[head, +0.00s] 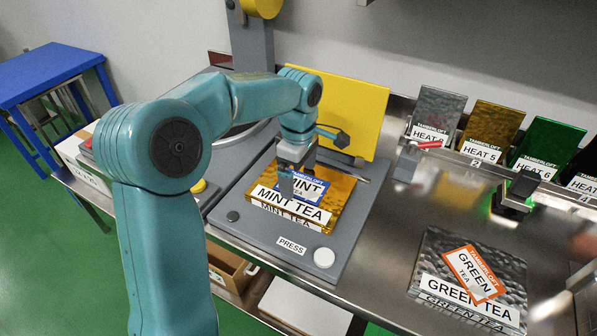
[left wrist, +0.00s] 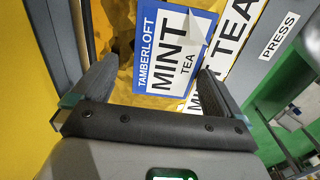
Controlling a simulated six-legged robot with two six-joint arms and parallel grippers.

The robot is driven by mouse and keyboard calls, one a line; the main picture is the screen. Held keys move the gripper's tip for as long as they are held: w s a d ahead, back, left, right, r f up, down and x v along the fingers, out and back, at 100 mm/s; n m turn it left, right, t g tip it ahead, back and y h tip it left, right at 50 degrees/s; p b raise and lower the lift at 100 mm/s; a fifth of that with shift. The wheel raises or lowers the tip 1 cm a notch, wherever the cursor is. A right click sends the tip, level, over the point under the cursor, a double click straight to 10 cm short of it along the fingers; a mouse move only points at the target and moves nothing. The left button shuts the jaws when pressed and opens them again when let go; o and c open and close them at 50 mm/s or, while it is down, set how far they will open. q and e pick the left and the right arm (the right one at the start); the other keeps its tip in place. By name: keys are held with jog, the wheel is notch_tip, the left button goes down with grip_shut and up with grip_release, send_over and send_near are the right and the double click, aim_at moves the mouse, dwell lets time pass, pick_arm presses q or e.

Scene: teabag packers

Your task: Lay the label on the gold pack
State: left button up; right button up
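The gold pack (head: 340,190) lies on the grey press bed, with a white MINT TEA strip along its front edge. The blue-and-white MINT label (head: 309,187) is over the top of the gold pack, partly hidden by my left gripper (head: 297,182). I cannot tell whether the fingertips touch the pack. My right gripper is not in view.
The grey press (head: 225,205) has a raised yellow plate (head: 355,105) behind the pack and a white button (head: 324,257) in front. A silver GREEN TEA pack (head: 500,270) with an orange label (head: 474,273) lies to the right. Sample plates (head: 490,125) stand along the back right.

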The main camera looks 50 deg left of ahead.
aim_at(298, 181)
pick_arm(q)
jog(key=shift+r, duration=0.2)
notch_tip(298, 181, up, 12)
jog(key=p, duration=0.2)
dwell(0.6)
